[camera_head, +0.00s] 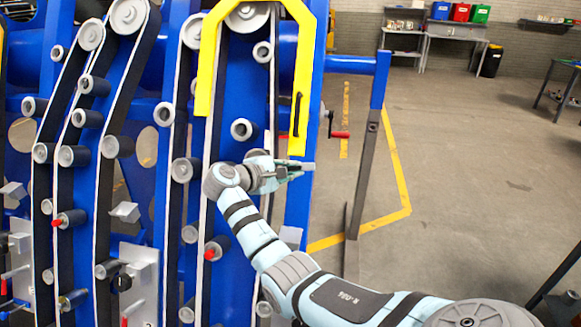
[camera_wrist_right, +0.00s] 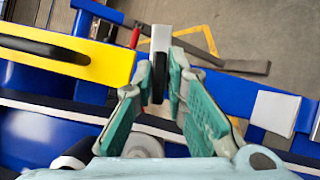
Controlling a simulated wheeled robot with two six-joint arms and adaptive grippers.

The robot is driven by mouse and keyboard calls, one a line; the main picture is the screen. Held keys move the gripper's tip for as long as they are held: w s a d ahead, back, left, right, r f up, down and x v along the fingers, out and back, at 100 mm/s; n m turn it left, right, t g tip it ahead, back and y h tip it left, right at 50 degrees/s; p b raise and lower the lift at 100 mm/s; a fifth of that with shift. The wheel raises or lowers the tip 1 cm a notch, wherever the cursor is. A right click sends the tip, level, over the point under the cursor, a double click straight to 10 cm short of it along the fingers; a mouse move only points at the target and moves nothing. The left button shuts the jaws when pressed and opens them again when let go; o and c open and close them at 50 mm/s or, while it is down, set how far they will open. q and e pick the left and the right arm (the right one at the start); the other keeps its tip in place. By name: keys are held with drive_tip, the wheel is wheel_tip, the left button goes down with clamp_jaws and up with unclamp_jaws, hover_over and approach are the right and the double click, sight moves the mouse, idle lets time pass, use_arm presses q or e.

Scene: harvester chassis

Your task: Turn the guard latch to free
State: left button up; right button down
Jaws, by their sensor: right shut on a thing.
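The yellow guard (camera_head: 304,80) with a black handle (camera_head: 297,115) is on the blue chassis frame. It also shows at the left in the right wrist view (camera_wrist_right: 100,62). Just below the guard's lower end, my right gripper (camera_head: 300,168) is at the blue upright. In the wrist view my right gripper (camera_wrist_right: 162,82) is shut on a small latch (camera_wrist_right: 161,42), with a light grey plate and a dark part between the fingertips. I take this to be the guard latch. The fingertips hide part of it. My left gripper is not in view.
A red-handled crank (camera_head: 340,134) sticks out right of the upright, close to my right gripper. A blue and grey post (camera_head: 366,150) stands further right. Rollers and belts fill the left. The floor (camera_head: 470,150) at right is open.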

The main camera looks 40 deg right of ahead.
drive_tip(key=shift+w+d+r+m+g+y+p, duration=0.15)
drive_tip(key=shift+r+m+y+p, duration=0.1)
drive_tip(key=shift+m, duration=0.4)
drive_tip(key=shift+s+a+r+m+g+y+p, duration=0.15)
drive_tip(key=shift+m+y, duration=0.1)
drive_tip(key=shift+m, duration=0.4)
drive_tip(key=shift+w+d, duration=0.1)
drive_tip(key=shift+d, duration=0.05)
drive_tip(key=c, duration=1.8)
unclamp_jaws()
drive_tip(key=shift+o, duration=0.6)
drive_tip(key=shift+f, duration=0.2)
drive_tip(key=shift+w, duration=0.1)
drive_tip(key=v, duration=1.2)
drive_tip(key=shift+r, duration=0.15)
drive_tip(key=shift+w, duration=0.1)
